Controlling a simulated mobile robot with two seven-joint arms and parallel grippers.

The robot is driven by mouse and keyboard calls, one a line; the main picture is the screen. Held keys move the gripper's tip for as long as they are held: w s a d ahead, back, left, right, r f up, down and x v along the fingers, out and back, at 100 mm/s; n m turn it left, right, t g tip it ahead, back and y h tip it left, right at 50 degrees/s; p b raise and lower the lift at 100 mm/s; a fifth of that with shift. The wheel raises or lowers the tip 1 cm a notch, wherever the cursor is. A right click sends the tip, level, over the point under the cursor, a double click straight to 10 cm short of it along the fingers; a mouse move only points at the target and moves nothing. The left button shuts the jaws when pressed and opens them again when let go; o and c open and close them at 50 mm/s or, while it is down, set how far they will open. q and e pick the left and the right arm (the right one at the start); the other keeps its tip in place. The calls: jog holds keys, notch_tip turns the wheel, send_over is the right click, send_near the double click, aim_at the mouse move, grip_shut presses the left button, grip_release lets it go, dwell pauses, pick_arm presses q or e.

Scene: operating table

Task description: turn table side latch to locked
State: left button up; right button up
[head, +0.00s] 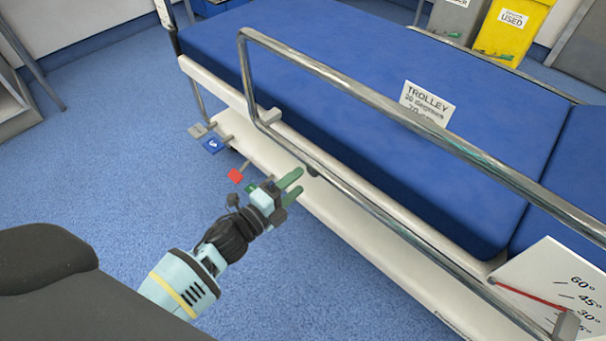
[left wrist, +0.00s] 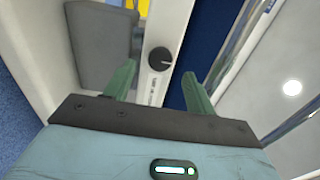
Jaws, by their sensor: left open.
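The table side latch appears as a round dark knob (left wrist: 160,59) with a light pointer line, on the white side frame in the left wrist view. Small print, too small to read, runs below it. In the head view a small dark part (head: 314,171) at the white side, just beyond the fingertips, looks like the same knob. My left gripper (head: 296,182) is open and empty, its green fingers pointing at the table side. In the left wrist view the fingers (left wrist: 159,72) stand apart on either side of the knob, with no clear contact. My right gripper is not in view.
A metal side rail (head: 350,90) runs along the blue-padded table (head: 340,60), above my gripper. Red (head: 235,176) and blue (head: 212,146) pedals stick out low at the left. An angle scale (head: 550,290) is at lower right. Blue floor (head: 100,150) is free at left.

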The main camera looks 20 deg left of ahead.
pick_arm(q)
jog(key=v, duration=0.3)
jog(key=shift+s+a, duration=0.1)
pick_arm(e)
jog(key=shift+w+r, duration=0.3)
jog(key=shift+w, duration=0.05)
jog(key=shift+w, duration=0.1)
